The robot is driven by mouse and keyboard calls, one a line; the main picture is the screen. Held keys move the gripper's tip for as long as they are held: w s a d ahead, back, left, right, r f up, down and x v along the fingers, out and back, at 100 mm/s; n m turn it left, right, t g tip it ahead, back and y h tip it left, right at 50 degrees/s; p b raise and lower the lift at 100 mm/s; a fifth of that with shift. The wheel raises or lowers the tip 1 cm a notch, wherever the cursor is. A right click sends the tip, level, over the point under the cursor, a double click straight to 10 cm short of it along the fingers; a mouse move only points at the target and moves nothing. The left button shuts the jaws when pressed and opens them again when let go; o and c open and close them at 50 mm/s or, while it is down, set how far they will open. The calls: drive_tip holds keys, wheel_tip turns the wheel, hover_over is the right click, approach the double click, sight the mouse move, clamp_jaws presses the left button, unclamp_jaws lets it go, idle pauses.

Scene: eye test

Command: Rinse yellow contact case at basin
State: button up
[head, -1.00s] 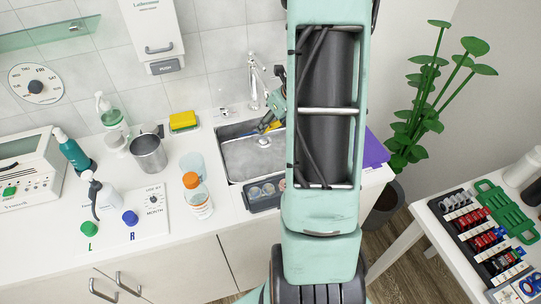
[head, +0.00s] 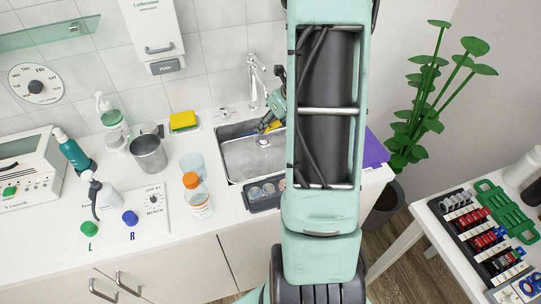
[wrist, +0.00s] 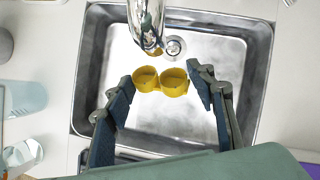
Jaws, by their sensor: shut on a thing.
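The yellow contact case (wrist: 160,81) has two open round cups, which face the camera in the wrist view. My gripper (wrist: 163,84) is shut on it, one dark finger at each end, and holds it over the steel basin (wrist: 250,90). The tap spout (wrist: 147,22) ends close to the left cup in the wrist view; I see no clear water stream. In the head view the case (head: 274,126) is a small yellow patch, partly hidden by my gripper and arm, in the basin (head: 237,160) area. The tap (head: 254,80) stands behind it.
A dark tray (head: 246,205) with round items sits at the basin's front edge. Left of the basin are an orange-capped bottle (head: 197,197), a clear cup (head: 191,164), a yellow sponge (head: 183,119) and a steel mug (head: 149,156). A purple item (head: 375,151) lies right.

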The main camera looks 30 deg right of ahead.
sight(272, 124)
drive_tip(key=shift+r, duration=0.15)
wheel_tip(272, 124, up, 4)
drive_tip(key=p, duration=0.4)
drive_tip(key=shift+s+f, duration=0.15)
drive_tip(key=shift+f, duration=0.05)
idle(0.5)
